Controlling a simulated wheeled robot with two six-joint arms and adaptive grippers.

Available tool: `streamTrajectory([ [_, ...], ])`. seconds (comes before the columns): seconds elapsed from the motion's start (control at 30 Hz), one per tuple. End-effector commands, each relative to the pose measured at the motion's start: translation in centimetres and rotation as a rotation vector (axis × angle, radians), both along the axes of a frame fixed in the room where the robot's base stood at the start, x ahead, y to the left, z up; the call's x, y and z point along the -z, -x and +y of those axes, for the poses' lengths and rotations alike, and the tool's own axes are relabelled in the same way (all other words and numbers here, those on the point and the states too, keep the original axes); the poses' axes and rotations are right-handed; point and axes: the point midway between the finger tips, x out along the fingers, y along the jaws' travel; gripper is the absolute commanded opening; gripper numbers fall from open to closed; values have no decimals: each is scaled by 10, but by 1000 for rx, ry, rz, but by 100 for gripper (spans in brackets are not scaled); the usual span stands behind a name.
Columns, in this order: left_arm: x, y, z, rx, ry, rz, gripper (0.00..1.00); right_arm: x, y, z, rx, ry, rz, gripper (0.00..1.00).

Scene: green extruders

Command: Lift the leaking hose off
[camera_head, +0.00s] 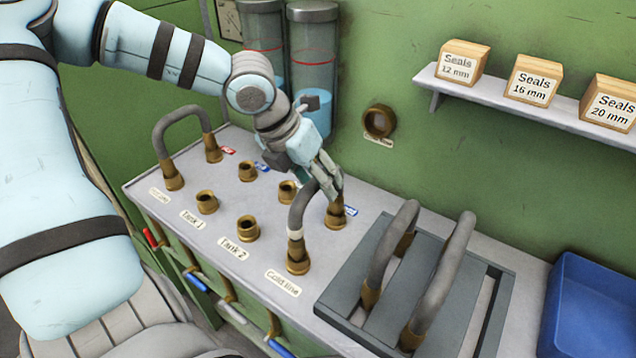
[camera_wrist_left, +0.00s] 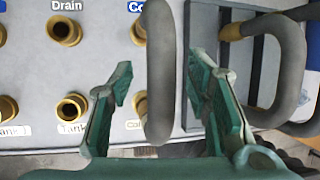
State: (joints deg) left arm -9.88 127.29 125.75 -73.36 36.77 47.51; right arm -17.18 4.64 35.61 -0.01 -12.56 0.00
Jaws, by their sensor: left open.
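A grey arched hose (camera_head: 302,206) with brass ends joins the Cold line fitting (camera_head: 298,262) to a fitting behind it (camera_head: 336,214). A pale band circles it near the front end. My left gripper (camera_head: 329,178) is over the top of this hose, fingers pointing down. In the left wrist view the hose (camera_wrist_left: 158,75) runs between the spread open fingers (camera_wrist_left: 162,88), and a gap shows on each side. I see no drip on any hose. Another arched hose (camera_head: 183,116) is plugged in at the left end of the bench. My right gripper is not in view.
Two spare hoses (camera_head: 440,285) stand in a grey slotted rack (camera_head: 345,292) right of the Cold line. Several empty brass sockets (camera_head: 248,228) lie left of it. A blue bin (camera_head: 590,310) is at far right. A shelf (camera_head: 520,104) holds seal boxes.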

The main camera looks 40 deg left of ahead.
Motion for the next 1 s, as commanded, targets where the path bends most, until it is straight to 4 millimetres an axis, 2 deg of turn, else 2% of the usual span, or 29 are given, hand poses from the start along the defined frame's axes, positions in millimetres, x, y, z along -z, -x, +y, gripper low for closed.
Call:
streamTrajectory([
  [0.07, 8, -2, -1, 2, -1, 3, 45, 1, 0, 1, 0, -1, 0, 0],
  [0.27, 7, -3, -2, 2, 0, -1, 43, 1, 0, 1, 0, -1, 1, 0],
  [0.53, 7, -3, -2, 2, 0, -1, 0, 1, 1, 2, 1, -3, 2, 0],
  [1.0, 6, -4, -1, 2, 0, -2, 0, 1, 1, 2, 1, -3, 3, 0],
])
